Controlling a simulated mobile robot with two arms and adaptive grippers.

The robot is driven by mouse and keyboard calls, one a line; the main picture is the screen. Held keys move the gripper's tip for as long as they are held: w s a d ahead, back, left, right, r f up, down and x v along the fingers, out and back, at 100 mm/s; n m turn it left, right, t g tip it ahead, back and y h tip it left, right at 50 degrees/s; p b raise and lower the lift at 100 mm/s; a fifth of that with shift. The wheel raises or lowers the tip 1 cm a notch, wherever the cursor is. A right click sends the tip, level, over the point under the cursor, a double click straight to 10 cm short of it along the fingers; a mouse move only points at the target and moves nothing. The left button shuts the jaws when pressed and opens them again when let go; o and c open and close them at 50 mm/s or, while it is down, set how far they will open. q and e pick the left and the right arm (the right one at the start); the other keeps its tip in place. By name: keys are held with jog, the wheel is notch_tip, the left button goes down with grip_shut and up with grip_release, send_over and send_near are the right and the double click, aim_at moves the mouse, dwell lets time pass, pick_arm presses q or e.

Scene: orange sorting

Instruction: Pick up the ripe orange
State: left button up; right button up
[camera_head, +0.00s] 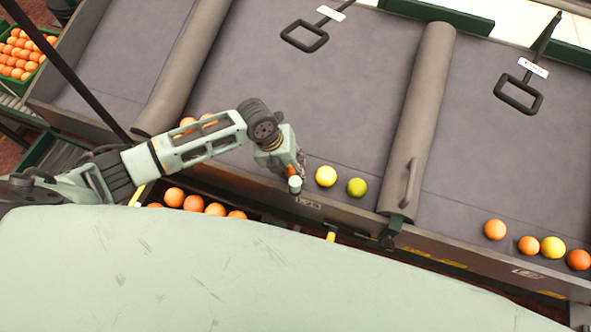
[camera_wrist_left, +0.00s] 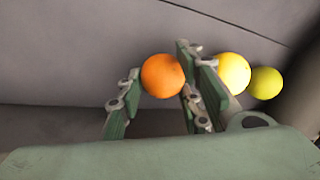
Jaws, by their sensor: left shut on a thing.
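The ripe orange (camera_wrist_left: 163,76) is a deep orange fruit between the green-padded fingers of my left gripper (camera_head: 294,181) in the left wrist view. The gripper is shut on it. In the head view the gripper is at the front edge of the middle grey bay and mostly hides this orange. A yellow fruit (camera_head: 325,176) and a yellow-green fruit (camera_head: 357,187) lie just to the right of the gripper. In the wrist view the yellow fruit (camera_wrist_left: 234,72) is close beside the right-hand finger. My right gripper is not in view.
A grey padded divider (camera_head: 421,115) stands right of the yellow-green fruit. Beyond it, several fruits (camera_head: 495,230) lie along the front edge. A crate below the edge holds oranges (camera_head: 194,203). A green crate of oranges (camera_head: 20,55) stands at far left. The bay's upper surface is clear.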

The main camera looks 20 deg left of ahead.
pick_arm(q)
jog(key=shift+w+r, duration=0.1)
jog(key=shift+r, duration=0.4)
jog(key=r+b, duration=0.1)
jog(key=d+r+b, duration=0.1)
jog(key=r, duration=0.1)
jog(key=shift+w+d+r, duration=0.1)
jog(key=shift+w+r, duration=0.05)
jog(key=shift+r, duration=0.15)
jog(key=d+r+p, duration=0.1)
jog(key=d+r, duration=0.3)
jog(key=d, duration=0.5)
jog(key=d+r+p, duration=0.2)
jog(key=d+r, duration=0.2)
jog(key=d, duration=0.5)
jog(key=d+r+p, duration=0.2)
jog(key=d+r, duration=0.3)
jog(key=d, duration=0.5)
jog(key=s+d+f+b, duration=0.1)
jog(key=d+f+b, duration=0.4)
jog(key=d, duration=0.5)
